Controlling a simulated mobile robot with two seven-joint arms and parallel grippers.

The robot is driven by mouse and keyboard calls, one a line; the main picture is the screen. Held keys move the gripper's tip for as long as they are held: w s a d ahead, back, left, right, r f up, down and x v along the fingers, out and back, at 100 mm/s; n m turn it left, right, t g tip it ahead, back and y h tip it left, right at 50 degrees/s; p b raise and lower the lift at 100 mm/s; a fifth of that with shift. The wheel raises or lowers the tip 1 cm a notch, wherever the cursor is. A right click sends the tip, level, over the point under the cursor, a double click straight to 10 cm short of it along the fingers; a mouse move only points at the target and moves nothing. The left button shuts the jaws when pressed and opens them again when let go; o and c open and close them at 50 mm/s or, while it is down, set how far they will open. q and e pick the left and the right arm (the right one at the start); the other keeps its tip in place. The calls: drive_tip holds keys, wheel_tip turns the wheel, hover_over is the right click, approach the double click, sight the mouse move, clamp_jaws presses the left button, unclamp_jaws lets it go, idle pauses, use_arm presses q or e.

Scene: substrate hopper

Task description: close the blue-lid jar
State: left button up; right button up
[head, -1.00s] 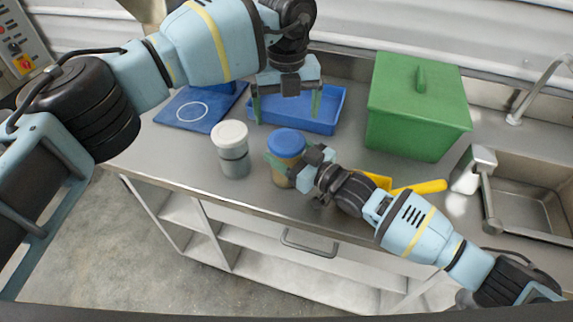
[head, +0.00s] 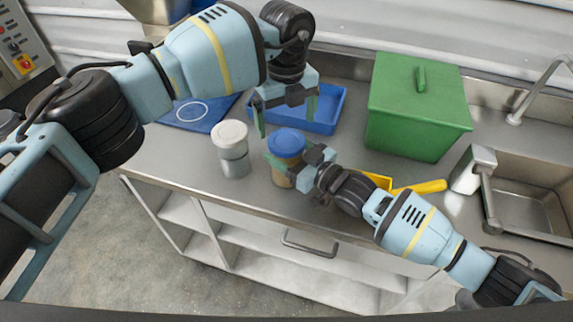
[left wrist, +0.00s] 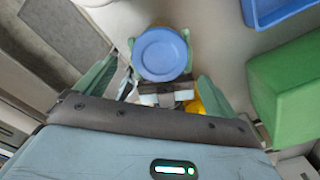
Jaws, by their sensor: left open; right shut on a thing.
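The blue-lid jar (head: 286,145) stands upright on the steel counter, with its blue lid resting on top; I cannot tell how tightly it sits. My right gripper (head: 282,163) is shut on the jar's side, just below the lid. My left gripper (head: 286,128) is open and points down above the jar, slightly behind it in the head view. In the left wrist view the blue lid (left wrist: 161,54) shows between and beyond the open left fingers (left wrist: 155,80), nearer the left finger. The left gripper touches nothing that I can see.
A white-lid jar (head: 231,147) stands just left. Behind are a blue tray (head: 325,108) and a blue mat with a white ring (head: 196,112). A green lidded bin (head: 415,110), a yellow scoop (head: 420,187) and a sink (head: 530,205) lie to the right.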

sight(288, 141)
use_arm(q)
drive_tip(key=shift+f, duration=2.85)
drive_tip(key=shift+c, duration=0.4)
drive_tip(key=c, duration=0.9)
drive_tip(key=m, duration=1.2)
drive_tip(key=shift+m, duration=0.4)
drive_tip(key=o, duration=1.1)
drive_tip(key=shift+c, duration=0.2)
drive_tip(key=shift+s+d, duration=0.1)
drive_tip(key=shift+d, duration=0.05)
